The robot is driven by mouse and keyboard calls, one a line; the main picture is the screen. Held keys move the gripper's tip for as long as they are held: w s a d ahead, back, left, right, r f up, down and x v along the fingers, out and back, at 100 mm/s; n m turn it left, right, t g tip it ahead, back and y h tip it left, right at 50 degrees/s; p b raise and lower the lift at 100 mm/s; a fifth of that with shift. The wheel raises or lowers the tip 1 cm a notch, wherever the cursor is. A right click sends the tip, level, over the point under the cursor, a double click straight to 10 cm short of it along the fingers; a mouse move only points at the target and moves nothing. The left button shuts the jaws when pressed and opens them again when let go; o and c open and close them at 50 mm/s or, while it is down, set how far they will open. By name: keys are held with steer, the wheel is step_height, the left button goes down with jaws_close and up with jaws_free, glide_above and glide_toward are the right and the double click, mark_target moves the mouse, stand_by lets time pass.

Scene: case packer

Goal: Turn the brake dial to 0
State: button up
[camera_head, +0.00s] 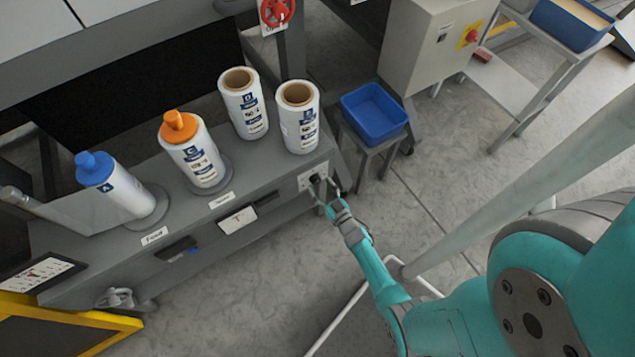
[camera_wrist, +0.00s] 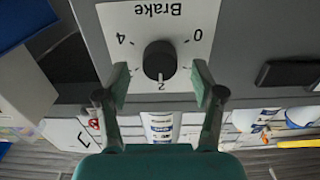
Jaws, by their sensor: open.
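The brake dial (camera_wrist: 160,60) is a round black knob on a white plate (camera_wrist: 115,15) marked Brake. In the wrist view the plate appears upside down, with 4 at left, 0 at right and 2 below the knob. A small light mark on the knob's lower edge appears to point to 2. My gripper (camera_wrist: 160,84) is open, with one green fingertip on each side of the knob and a little below it, apart from it. In the head view my gripper (camera_head: 325,188) is at the small dial plate (camera_head: 305,183) on the bench's right end, where the fingers partly hide the knob.
The grey bench (camera_head: 270,180) carries a blue-capped roll (camera_head: 118,187), an orange-capped roll (camera_head: 195,155) and two open-cored rolls (camera_head: 245,105), (camera_head: 299,118). A blue bin (camera_head: 374,115) stands on a stool to the right. Open floor lies in front of the bench.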

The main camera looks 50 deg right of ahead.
steer(key=shift+x, duration=1.3)
steer(key=shift+c, duration=0.3)
steer(key=c, duration=1.1)
